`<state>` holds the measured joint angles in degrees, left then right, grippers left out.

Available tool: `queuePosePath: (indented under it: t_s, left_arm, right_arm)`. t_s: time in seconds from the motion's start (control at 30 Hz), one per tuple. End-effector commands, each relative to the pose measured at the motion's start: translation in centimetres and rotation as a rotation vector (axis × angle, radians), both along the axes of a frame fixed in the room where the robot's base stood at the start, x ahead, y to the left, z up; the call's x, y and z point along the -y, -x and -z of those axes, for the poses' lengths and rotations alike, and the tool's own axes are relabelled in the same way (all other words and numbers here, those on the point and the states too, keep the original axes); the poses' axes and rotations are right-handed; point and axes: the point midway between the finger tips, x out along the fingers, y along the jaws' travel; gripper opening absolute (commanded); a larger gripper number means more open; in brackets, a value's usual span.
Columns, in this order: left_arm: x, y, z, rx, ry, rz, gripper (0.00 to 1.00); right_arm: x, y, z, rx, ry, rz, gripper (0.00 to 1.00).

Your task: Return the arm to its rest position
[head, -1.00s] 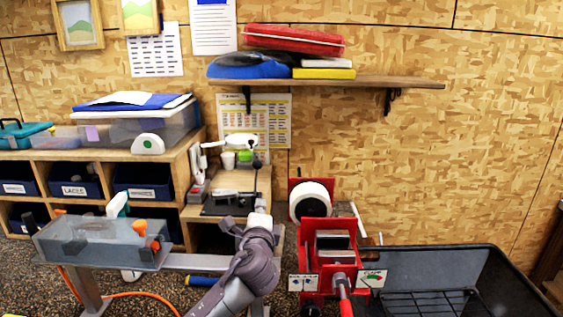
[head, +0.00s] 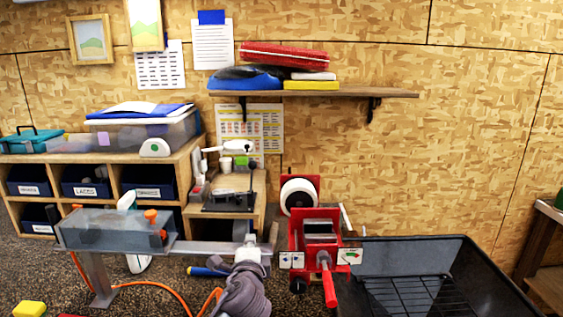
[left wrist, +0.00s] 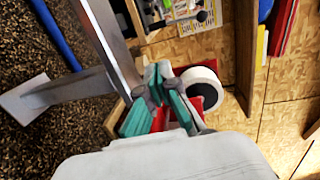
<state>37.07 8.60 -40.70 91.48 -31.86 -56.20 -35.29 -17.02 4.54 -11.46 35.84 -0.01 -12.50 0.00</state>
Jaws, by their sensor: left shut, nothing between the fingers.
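My left gripper (head: 249,241) shows at the bottom centre of the head view, at the end of my grey arm. It is in front of the low shelf unit and just left of the red machine (head: 319,238). In the left wrist view my left gripper (left wrist: 160,82) has its teal-padded fingers shut together with nothing between them. A white roll (left wrist: 203,90) shows behind the fingers there. My right gripper is in neither view.
An orange hose (head: 150,285) runs along the speckled floor. A black crate (head: 400,250) is at the right. A wall shelf (head: 345,93) hangs above.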

Motion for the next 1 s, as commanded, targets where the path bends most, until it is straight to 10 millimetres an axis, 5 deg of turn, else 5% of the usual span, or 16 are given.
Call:
queuePosePath:
  t_s: [0.37,0.47,0.7,1.0]
  left_arm:
    - [-3.0,7.9,10.0,-0.264,0.372,-0.12,0.0]
    - [-4.4,11.8,13.6,-0.371,0.515,-0.192,0.0]
    - [-8.8,25.5,21.2,-0.656,0.889,-0.474,0.0]
    - [-11.4,35.9,23.5,-0.816,1.082,-0.708,0.0]
  right_arm:
    - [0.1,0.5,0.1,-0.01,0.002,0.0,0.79]
    - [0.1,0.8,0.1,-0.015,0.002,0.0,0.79]
    - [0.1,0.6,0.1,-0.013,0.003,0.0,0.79]
    - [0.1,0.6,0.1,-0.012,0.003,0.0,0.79]
